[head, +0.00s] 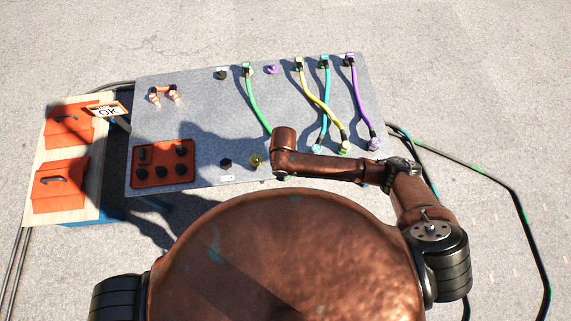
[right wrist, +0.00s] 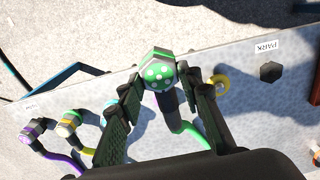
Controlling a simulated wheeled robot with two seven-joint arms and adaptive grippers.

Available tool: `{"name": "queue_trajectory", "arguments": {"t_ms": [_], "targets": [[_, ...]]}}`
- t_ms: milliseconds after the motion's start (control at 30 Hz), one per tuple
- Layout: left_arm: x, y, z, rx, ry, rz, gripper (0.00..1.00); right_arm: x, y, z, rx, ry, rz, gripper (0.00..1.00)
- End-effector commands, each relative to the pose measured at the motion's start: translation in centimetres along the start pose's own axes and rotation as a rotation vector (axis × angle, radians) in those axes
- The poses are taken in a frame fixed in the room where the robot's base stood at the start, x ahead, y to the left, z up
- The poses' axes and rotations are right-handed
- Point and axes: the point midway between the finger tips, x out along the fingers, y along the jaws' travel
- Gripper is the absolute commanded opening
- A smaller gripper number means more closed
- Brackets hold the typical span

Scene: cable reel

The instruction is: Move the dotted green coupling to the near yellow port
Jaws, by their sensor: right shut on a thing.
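The dotted green coupling (right wrist: 158,70) is between the fingers of my right gripper (right wrist: 160,84), which is shut on it. Its green face with pale dots points toward the wrist camera, and its green cable (right wrist: 190,132) runs off below. The near yellow port (head: 256,160) is a yellow ring near the panel's front edge. In the right wrist view it (right wrist: 218,84) lies just right of the gripper, apart from the coupling. My left gripper is not in view.
Yellow (head: 318,98), cyan (head: 325,95) and purple (head: 360,100) cables lie on the grey panel (head: 210,115), right of the green one. A black PARK socket (head: 225,162) is left of the yellow port. An orange tray (head: 162,163) sits farther left.

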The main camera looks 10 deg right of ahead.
Motion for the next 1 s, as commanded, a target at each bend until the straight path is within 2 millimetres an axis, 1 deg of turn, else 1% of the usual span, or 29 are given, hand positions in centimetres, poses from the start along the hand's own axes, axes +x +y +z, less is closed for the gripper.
{"name": "queue_trajectory", "arguments": {"t_ms": [33, 367, 633, 1000], "targets": [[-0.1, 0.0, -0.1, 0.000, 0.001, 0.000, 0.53, -0.2, -0.6, -0.5, -0.001, 0.002, -0.003, 0.04], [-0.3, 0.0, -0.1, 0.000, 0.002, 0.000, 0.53, -0.1, -3.0, -3.4, -0.001, 0.002, -0.002, 0.04], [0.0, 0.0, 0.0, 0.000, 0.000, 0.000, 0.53, 0.1, -5.0, -5.7, 0.000, 0.003, -0.002, 0.04], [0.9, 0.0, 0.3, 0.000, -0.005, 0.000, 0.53, 0.3, -7.8, -8.8, 0.000, 0.002, -0.002, 0.04]]}}
